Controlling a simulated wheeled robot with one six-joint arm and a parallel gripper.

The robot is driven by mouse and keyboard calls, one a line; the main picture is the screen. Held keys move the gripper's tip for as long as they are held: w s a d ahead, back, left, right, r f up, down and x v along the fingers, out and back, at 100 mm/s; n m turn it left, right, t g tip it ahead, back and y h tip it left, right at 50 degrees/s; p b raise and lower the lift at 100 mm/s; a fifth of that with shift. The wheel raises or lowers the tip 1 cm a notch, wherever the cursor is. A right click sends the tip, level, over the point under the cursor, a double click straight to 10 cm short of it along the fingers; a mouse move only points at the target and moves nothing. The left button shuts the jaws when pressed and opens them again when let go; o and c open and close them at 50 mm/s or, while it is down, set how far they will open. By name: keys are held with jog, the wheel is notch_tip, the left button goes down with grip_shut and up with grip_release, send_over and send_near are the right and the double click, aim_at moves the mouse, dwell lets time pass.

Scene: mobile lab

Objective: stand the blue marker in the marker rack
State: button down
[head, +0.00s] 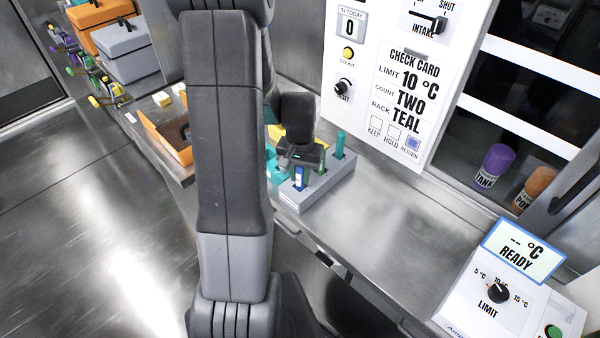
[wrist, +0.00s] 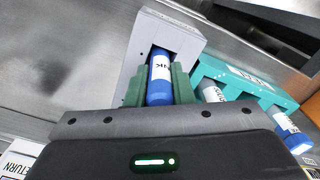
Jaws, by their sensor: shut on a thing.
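The blue marker (wrist: 160,77) has a white label with dark lettering. In the wrist view it sits between the green fingers of my gripper (wrist: 160,85), which is shut on it. Its far end is at the square opening of a grey block-shaped rack (wrist: 178,35); how deep it goes in is hidden. In the head view my gripper (head: 303,165) is over the left part of the grey rack (head: 320,192), with the blue marker (head: 299,178) showing below it. A teal upright piece (head: 340,145) stands at the rack's right end.
A teal rack (wrist: 240,82) holding white tubes with blue ends is close beside my gripper. An orange tray (head: 160,140) lies to the left. The white panel (head: 390,80) rises behind. The counter (head: 390,225) right of the grey rack is clear up to the READY device (head: 515,255).

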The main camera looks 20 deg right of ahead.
jog(key=shift+f, duration=0.2)
jog(key=c, duration=1.3)
grip_release()
jog(key=shift+o, duration=0.2)
jog(key=shift+r, duration=0.1)
notch_tip(320, 180, up, 12)
jog(key=shift+r, duration=0.15)
